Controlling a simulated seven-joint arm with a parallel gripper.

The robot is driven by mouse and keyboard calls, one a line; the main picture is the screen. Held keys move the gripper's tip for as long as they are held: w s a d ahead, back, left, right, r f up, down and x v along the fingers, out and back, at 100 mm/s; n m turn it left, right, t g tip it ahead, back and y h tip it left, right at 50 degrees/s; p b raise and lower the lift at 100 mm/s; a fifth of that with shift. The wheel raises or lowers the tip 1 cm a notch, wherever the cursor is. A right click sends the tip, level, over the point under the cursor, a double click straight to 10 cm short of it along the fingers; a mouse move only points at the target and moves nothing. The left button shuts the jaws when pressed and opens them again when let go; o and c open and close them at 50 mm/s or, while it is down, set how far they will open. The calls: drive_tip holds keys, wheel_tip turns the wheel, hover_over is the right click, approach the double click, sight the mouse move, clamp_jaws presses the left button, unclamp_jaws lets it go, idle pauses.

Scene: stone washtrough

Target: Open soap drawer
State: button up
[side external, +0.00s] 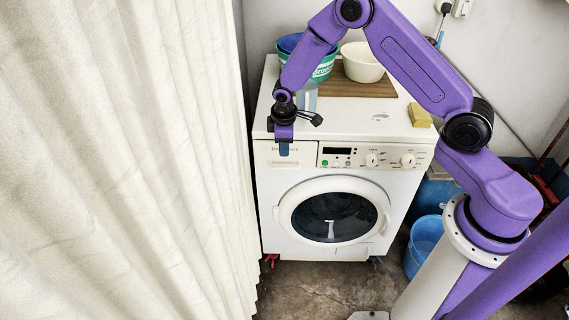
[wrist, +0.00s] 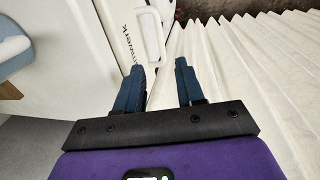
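The soap drawer (side external: 303,157) is the white panel at the upper left of the washing machine's front and looks shut, flush with the front. In the wrist view, the drawer (wrist: 152,28) shows with its pale handle outline and printed lettering beyond the fingers. My gripper (side external: 284,151) is in front of the drawer, pointing down, and covers part of it. In the wrist view, my gripper (wrist: 160,65) has two blue fingers apart with nothing between them. I cannot tell whether a finger touches the drawer.
The white washing machine (side external: 390,185) has a round door (side external: 333,216) below the panel. A cream curtain (side external: 130,160) hangs close on the left. A green tub (side external: 324,70), a white bowl (side external: 361,62) and a yellow sponge (side external: 419,115) sit on top. A blue bucket (side external: 424,240) stands right.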

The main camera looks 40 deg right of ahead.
sight(284, 168)
drive_tip(key=f, duration=0.3)
drive_tip(key=w+f, duration=0.1)
drive_tip(key=f, duration=0.2)
drive_tip(key=d+f, duration=0.1)
drive_tip(key=f, duration=0.3)
drive_tip(key=shift+w+d, duration=0.1)
drive_tip(key=shift+w, duration=0.05)
clamp_jaws()
